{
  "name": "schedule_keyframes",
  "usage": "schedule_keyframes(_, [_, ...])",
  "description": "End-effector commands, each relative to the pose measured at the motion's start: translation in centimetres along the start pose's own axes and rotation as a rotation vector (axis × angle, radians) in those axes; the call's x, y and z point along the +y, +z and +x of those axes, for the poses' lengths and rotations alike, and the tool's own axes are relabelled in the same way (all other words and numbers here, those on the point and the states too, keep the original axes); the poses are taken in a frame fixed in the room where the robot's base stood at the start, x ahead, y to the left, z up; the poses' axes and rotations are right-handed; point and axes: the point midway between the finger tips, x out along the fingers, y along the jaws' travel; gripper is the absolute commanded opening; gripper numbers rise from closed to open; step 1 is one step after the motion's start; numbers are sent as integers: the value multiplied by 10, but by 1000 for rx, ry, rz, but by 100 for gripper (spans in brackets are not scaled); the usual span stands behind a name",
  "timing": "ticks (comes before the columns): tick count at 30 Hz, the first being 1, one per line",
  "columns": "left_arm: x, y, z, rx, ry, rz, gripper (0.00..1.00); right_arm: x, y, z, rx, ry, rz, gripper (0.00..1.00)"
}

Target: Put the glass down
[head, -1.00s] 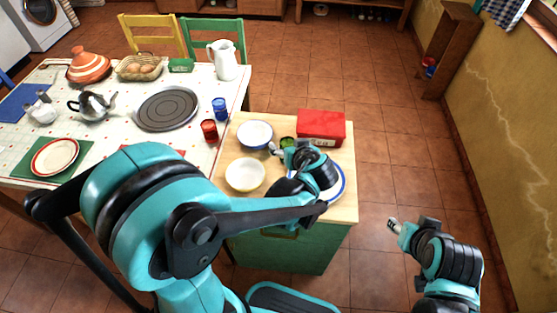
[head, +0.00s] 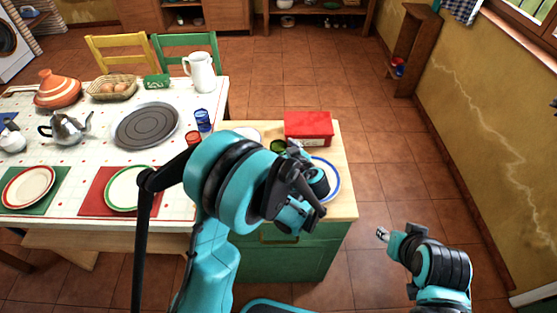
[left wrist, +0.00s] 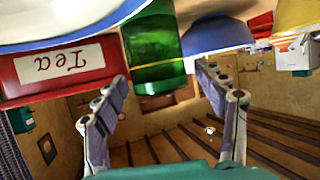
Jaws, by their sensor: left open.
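The green glass (head: 278,147) stands on the wooden top of the green cabinet (head: 343,205), beside the red tin. In the left wrist view, which is upside down, the green glass (left wrist: 155,45) sits between the tips of my left gripper (left wrist: 161,75). The fingers are spread apart, with a clear gap on the right side of the glass; contact on the left side cannot be told. In the head view my left arm hides most of this gripper. My right gripper (head: 382,234) is over the floor right of the cabinet, too small to read.
The red tea tin (head: 308,124) is close behind the glass, and a blue-rimmed plate (head: 335,178) lies to the right. A blue-and-white bowl (head: 247,132) is mostly hidden by my arm. The dining table (head: 85,150) at left holds dishes. Floor to the right is clear.

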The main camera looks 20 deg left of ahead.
Motion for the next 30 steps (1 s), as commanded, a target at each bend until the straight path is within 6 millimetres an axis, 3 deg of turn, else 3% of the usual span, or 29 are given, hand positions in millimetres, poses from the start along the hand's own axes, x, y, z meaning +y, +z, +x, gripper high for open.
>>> schedule_keyframes(7, [0,-1,5,0,1,0,71,0,0,1,0,0,0,40])
schedule_keyframes(8, [0,-1,5,0,1,0,66,0,0,1,0,0,0,40])
schedule_keyframes(15, [0,-1,5,-1,1,0,2,0,0,1,0,0,0,40])
schedule_keyframes(24, [0,-2,4,-1,1,0,0,0,0,0,0,0,0,40])
schedule_keyframes(30, [0,-20,-3,0,1,0,0,0,-7,-9,0,0,0,40])
